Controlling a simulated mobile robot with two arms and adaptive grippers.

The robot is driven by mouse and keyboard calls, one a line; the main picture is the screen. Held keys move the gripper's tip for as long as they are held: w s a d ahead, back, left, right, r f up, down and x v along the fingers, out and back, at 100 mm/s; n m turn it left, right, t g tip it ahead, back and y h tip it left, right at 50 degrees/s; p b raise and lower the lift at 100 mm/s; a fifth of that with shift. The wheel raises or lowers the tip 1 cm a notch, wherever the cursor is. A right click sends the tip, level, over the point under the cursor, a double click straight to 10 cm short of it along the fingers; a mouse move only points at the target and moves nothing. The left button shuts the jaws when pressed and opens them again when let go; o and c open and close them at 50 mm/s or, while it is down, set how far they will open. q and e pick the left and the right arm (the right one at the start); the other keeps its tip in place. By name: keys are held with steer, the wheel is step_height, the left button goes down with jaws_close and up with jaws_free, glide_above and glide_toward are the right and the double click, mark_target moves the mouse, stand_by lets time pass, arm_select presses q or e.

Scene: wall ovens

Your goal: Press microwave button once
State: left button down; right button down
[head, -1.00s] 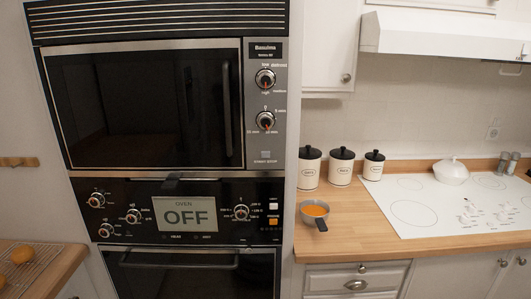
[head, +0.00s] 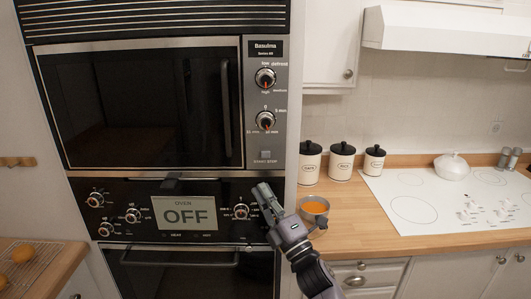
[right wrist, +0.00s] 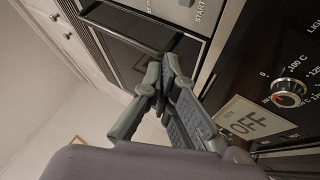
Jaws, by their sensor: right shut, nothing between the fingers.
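The microwave (head: 140,110) is the upper wall unit, its dark door closed. Its control strip on the right has two knobs and a small grey start/stop button (head: 265,155) at the bottom. In the right wrist view the button (right wrist: 187,3) shows at the top edge beside the START lettering. My right gripper (head: 264,190) is shut and empty, in front of the oven panel's right side, below the button and apart from it. Its closed fingers also show in the right wrist view (right wrist: 165,62). My left gripper is not in view.
The oven panel (head: 120,228) below has several knobs and a display (head: 184,211) reading OFF. On the right, a wooden counter (head: 375,225) holds a pot of orange contents (head: 314,207), lidded canisters (head: 342,162) and a white cooktop (head: 415,190).

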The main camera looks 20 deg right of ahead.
mark_target(266, 154)
steer(key=r, duration=0.2)
steer(key=r+n, duration=0.1)
steer(key=shift+s+a+r+t+y, duration=0.1)
steer(key=shift+s+r+t+y, duration=0.1)
steer(key=shift+s+t+y, duration=0.15)
steer(key=shift+w+d+b, duration=0.4)
steer(key=shift+w+b, duration=0.15)
steer(key=shift+w, duration=0.85)
steer(key=shift+w+d+b, duration=0.4)
steer(key=shift+w+b, duration=0.2)
steer(key=shift+w, duration=0.85)
steer(key=shift+w+d+b, duration=0.4)
steer(key=shift+w+b, duration=0.15)
steer(key=shift+w, duration=0.85)
steer(key=shift+w+d+b, duration=0.15)
steer(key=shift+w+b, duration=0.2)
steer(key=shift+w, duration=0.05)
